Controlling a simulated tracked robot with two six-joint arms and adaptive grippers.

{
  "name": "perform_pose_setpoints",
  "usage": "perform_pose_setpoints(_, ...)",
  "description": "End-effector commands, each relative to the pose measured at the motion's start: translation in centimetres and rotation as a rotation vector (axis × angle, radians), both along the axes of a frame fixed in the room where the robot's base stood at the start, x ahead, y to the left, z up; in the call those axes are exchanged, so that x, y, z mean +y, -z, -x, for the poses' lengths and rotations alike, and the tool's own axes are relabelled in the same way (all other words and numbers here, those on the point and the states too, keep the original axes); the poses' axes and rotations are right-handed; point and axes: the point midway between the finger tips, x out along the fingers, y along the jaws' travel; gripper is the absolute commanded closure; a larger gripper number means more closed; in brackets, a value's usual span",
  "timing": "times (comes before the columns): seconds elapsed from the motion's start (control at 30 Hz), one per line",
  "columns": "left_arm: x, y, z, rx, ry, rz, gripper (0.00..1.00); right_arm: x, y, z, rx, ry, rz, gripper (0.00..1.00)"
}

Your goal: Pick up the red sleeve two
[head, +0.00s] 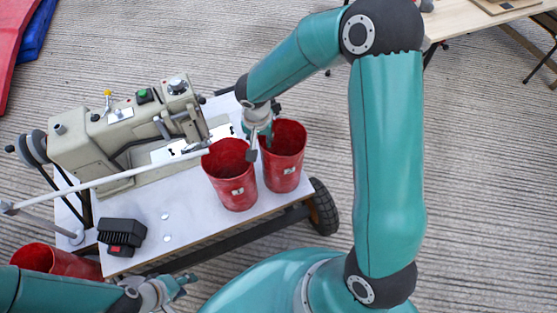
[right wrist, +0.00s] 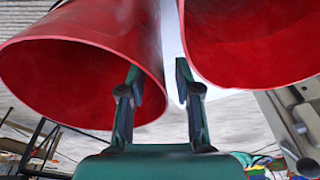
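Two red sleeves stand upright side by side on the white cart top in the head view: a left one (head: 228,190) and a right one (head: 284,178). Each has a small white label. My right gripper (head: 258,145) is at their rims. In the right wrist view its fingers (right wrist: 158,82) are apart. One finger overlaps the mouth of the left-hand sleeve (right wrist: 80,65), and the other is by the gap beside the right-hand sleeve (right wrist: 255,45). That sleeve's rim lies between them; contact is unclear. My left gripper (head: 183,285) is low in the head view, away from both sleeves.
A beige machine (head: 125,128) with a pale rod (head: 130,175) fills the cart's left side. A black box (head: 122,235) lies on the cart top (head: 190,220). Another red sleeve (head: 50,258) is lower left, partly hidden by my left arm. A wooden table (head: 475,22) stands at the upper right.

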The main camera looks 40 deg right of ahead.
Motion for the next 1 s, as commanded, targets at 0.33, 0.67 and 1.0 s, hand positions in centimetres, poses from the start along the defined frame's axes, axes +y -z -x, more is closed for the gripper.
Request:
perform_pose_setpoints(0.33,0.0,0.18,0.0,0.0,0.0,0.0,0.6,-0.08,1.21,-0.15,-0.001,0.0,-0.001,0.67)
perform_pose_setpoints(0.67,0.0,0.18,0.0,0.0,0.0,0.0,0.6,-0.05,1.19,-0.16,0.0,-0.002,-0.001,1.0)
perform_pose_setpoints(1.0,0.0,0.18,0.0,0.0,0.0,0.0,0.6,-0.02,1.17,-0.17,0.0,-0.002,-0.001,1.0)
